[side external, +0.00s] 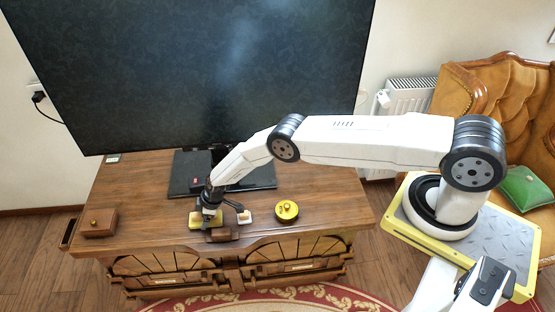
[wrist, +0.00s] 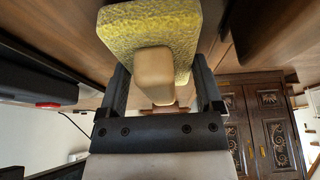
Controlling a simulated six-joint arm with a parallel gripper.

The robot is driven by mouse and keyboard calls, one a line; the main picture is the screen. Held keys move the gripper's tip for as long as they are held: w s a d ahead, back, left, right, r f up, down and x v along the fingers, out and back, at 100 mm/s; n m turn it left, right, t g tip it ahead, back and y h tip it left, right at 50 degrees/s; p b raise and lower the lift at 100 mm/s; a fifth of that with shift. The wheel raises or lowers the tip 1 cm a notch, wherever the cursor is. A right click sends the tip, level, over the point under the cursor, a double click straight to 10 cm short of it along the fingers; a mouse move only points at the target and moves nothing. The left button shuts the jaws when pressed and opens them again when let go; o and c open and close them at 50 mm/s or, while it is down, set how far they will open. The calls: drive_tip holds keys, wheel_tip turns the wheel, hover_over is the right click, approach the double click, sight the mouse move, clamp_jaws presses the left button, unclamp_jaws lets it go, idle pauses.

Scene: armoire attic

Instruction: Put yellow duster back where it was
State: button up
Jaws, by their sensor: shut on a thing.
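The yellow duster (side external: 195,219) has a rough yellow pad and a pale block-like handle. In the side view it is at the front middle of the wooden cabinet top, under my gripper (side external: 211,209). In the wrist view the duster (wrist: 150,28) sits between the two dark fingers of my gripper (wrist: 162,92), with its handle towards the camera. My gripper is shut on it. I cannot tell whether the pad touches the cabinet top. My gripper partly hides the duster in the side view.
A dark brown object (side external: 222,235) lies close in front, and a small pale block (side external: 244,217) is just to the right. A round yellow tin (side external: 287,210) stands further right, a wooden box (side external: 98,223) far left. The large television (side external: 200,75) stands behind.

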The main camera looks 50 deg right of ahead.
drive_tip(key=shift+f, duration=0.3)
drive_tip(key=o, duration=0.9)
drive_tip(key=shift+c, duration=0.2)
drive_tip(key=shift+r, duration=0.3)
drive_tip(key=shift+v, duration=0.95)
drive_tip(key=v, duration=0.9)
drive_tip(key=shift+r, duration=0.35)
drive_tip(key=shift+s+d, duration=0.1)
drive_tip(key=shift+r, duration=0.1)
